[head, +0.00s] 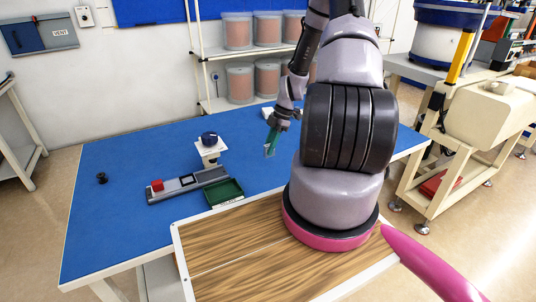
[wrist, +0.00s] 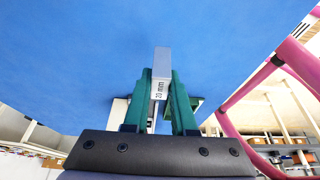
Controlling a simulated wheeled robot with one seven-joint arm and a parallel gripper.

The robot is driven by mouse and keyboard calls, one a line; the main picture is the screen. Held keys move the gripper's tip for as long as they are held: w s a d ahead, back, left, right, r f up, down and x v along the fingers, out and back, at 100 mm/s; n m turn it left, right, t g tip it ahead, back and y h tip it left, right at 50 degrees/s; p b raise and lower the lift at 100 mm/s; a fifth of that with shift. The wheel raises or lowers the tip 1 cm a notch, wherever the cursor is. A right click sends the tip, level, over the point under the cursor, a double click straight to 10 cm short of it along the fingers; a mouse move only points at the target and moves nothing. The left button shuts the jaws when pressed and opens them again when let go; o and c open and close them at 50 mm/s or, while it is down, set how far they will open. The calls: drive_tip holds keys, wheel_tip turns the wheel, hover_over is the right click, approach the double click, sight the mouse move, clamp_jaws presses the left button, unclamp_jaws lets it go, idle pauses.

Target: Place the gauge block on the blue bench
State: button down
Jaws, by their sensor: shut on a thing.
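In the head view my gripper (head: 272,138) points down over the blue bench (head: 120,225), right of the green tray. The block (head: 268,151) shows small and pale at its tip there. The bench's blue top fills most of the wrist view (wrist: 70,60). I cannot tell the exact gap between block and bench.
A grey fixture (head: 200,184) with a red piece (head: 157,186), a green tray (head: 226,197) and a white stand with a dark blue knob (head: 209,138) stand mid-bench. A small black part (head: 101,178) lies at the left.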

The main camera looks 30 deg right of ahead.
drive_tip(key=shift+f, duration=2.1)
drive_tip(key=c, duration=0.7)
unclamp_jaws()
drive_tip(key=shift+f, duration=0.1)
drive_tip(key=shift+c, duration=0.2)
